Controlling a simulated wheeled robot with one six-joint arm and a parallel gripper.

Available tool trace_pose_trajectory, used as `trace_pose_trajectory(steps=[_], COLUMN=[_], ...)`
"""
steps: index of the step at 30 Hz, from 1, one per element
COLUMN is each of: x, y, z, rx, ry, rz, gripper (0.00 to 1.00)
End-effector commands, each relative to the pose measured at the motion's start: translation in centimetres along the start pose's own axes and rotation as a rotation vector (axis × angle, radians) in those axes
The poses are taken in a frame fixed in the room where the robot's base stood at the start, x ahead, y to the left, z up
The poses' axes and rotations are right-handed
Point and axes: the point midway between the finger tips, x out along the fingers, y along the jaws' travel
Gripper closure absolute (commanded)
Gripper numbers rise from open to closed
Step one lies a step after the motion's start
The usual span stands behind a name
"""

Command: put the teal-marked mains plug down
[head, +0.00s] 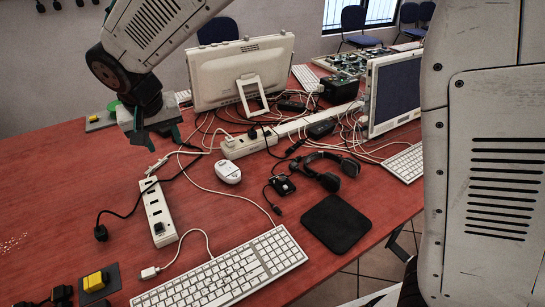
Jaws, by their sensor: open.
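My gripper (158,135) hangs over the left part of the red table, jaws open, with dark greenish fingertips. I see no plug held between them. A black plug (101,232) lies on the table at the left, on the end of a black cable that runs up to below the gripper. I cannot make out a teal mark on it or on any other plug. A white power strip (158,212) lies below the gripper in the picture. A second white strip (248,143) lies to its right, with plugs and cables at it.
Tangled cables spread across the middle of the red table (55,190). A monitor (241,72), mouse (228,171), headset (329,172), black pad (336,223) and keyboard (225,270) stand or lie around them. Yellow blocks sit at the left. The left tabletop is mostly free.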

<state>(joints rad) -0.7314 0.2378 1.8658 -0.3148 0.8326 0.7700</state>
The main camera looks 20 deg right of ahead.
Motion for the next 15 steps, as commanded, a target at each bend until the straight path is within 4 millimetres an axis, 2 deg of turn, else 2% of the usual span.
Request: trace_pose_trajectory(steps=[1,4,6,8,9,11,12,15], x=[-2.0,-4.8,-6.7,-8.1,-8.9,-10.1,-10.7,-12.0], y=[4.5,11.6,16.1,19.5,21.5,24.2,25.8,28.7], z=[0.4,2.6,4.9,7.2,8.9,11.7,13.7,18.8], rx=[0.027,0.054,0.071,0.086,0.095,0.108,0.116,0.134], ry=[-0.011,-0.046,-0.072,-0.092,-0.105,-0.125,-0.138,-0.164], rz=[0.010,0.028,0.035,0.037,0.037,0.034,0.030,0.017], gripper=[0.55,0.55,0.55,0.55,0.55,0.55,0.55,0.55])
